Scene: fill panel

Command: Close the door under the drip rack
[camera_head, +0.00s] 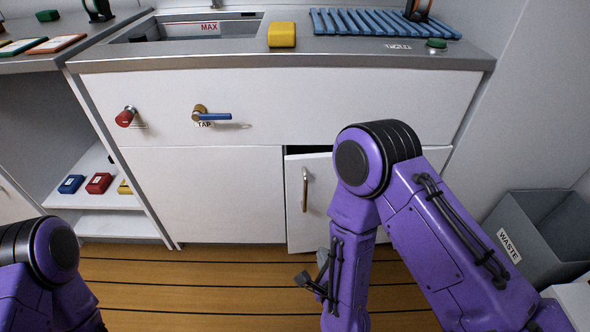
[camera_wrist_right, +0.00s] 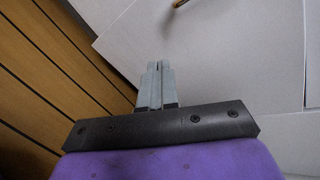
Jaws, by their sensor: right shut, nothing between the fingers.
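The white door (camera_head: 304,229) under the blue drip rack (camera_head: 375,22) stands slightly ajar. A dark gap shows along its top edge. Its upright handle (camera_head: 305,190) is near the door's left edge. My right arm hides much of the door's right part. My right gripper (camera_head: 322,262) is low in front of the door, below the handle, partly hidden by my arm. In the right wrist view its fingers (camera_wrist_right: 158,68) are shut and empty, with the pale door panel (camera_wrist_right: 225,55) beyond them. I cannot tell whether they touch it. My left gripper is out of view.
A grey waste bin (camera_head: 540,235) stands on the floor at the right. The closed cabinet front (camera_head: 215,195) is left of the door. Red knob (camera_head: 125,117) and blue tap lever (camera_head: 215,116) stick out above. The wooden floor (camera_head: 200,280) in front is clear.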

